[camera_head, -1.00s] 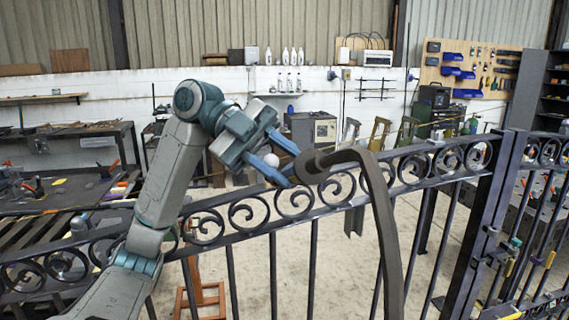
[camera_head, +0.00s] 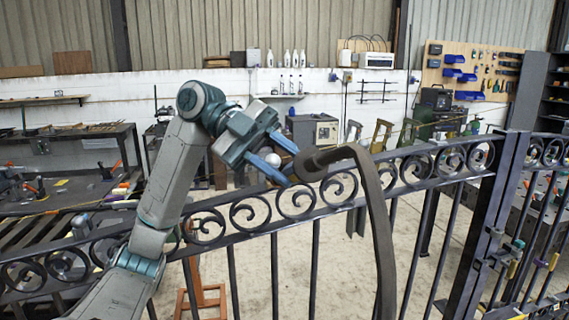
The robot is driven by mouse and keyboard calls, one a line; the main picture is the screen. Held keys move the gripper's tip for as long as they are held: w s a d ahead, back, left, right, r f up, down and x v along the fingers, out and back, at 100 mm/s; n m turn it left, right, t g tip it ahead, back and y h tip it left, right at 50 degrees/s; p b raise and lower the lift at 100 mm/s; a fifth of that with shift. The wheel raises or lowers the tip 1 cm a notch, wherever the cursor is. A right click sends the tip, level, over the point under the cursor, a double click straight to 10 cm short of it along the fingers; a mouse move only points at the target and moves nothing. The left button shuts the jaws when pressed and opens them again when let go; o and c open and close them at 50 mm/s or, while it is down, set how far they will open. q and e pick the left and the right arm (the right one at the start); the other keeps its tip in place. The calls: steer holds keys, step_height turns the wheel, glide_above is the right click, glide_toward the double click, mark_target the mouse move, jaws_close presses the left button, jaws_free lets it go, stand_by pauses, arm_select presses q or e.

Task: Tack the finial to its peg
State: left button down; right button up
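My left gripper (camera_head: 292,167) reaches in from the left above the gate's scroll rail. Its two blue fingers are apart, with their tips close to the curled end of a dark curved bar (camera_head: 378,215); I cannot tell whether they touch it. A small pale ball (camera_head: 273,160) shows in the gap between the fingers; I cannot tell whether it lies between them or behind. I cannot tell which thing is the finial, and no peg is clearly visible. My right gripper is not in view.
The dark gate (camera_head: 240,212) with its ring scrolls and upright bars runs across the view to a thick post (camera_head: 497,215) at the right. A cluttered workbench (camera_head: 75,185) stands at the left. Bare floor shows behind the bars.

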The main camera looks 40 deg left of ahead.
mark_target(309, 158)
arm_select(q)
steer(key=shift+d+r, duration=0.1)
stand_by(0.5)
steer(key=shift+s+d+r+p, duration=0.4)
steer(key=shift+s+d+r, duration=0.15)
steer(key=shift+s+d, duration=0.2)
steer(key=shift+s+d+r+p, duration=0.4)
steer(key=shift+s+d+r, duration=0.15)
steer(key=shift+d, duration=0.2)
steer(key=shift+s+d+r+p, duration=0.55)
steer(key=shift+s+d, duration=0.15)
steer(key=shift+d, duration=0.1)
steer(key=shift+s+d+r+p, duration=0.4)
steer(key=shift+s+d+p, duration=0.15)
steer(key=shift+s+d, duration=0.15)
steer(key=shift+s+d+r, duration=0.15)
steer(key=shift+s+d, duration=0.1)
steer(key=shift+d, duration=0.1)
